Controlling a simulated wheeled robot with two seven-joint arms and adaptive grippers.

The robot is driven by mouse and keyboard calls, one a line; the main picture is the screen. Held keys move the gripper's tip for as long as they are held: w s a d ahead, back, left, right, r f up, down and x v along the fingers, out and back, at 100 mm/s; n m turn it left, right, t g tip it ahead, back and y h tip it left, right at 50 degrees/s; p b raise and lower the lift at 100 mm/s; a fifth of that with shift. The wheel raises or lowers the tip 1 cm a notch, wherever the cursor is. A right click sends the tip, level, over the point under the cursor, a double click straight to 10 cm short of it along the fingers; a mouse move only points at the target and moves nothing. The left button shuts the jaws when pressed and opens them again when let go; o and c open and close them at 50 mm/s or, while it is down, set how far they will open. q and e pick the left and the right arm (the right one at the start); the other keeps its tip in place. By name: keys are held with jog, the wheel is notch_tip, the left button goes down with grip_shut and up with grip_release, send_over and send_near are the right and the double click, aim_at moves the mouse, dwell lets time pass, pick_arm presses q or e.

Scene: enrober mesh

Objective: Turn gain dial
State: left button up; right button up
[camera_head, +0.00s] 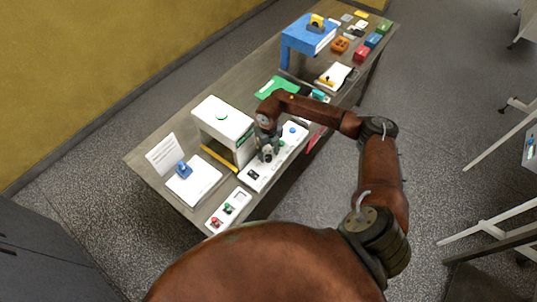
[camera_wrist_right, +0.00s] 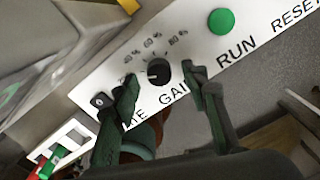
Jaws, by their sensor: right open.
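The gain dial (camera_wrist_right: 158,71) is a black round knob with a white pointer line, on a white panel (camera_wrist_right: 100,75) printed GAIN, RUN and RESET. Scale marks are printed around its far side. My right gripper (camera_wrist_right: 163,82) is open, with its fingertips on either side of the dial. A gap shows between the dial and each finger; whether either touches is hard to tell. In the head view, my right gripper (camera_head: 267,153) is over the white panel (camera_head: 255,180), and the dial is hidden there. My left gripper is not in view.
A green button (camera_wrist_right: 221,21) sits beside the dial, above RUN. A small black switch (camera_wrist_right: 102,100) is close to one finger. A white machine box (camera_head: 224,118) stands behind the panel. A plate with red and green controls (camera_head: 228,209) lies at the near end.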

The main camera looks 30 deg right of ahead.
jog(key=shift+f, duration=0.9)
jog(key=shift+c, duration=0.3)
grip_shut()
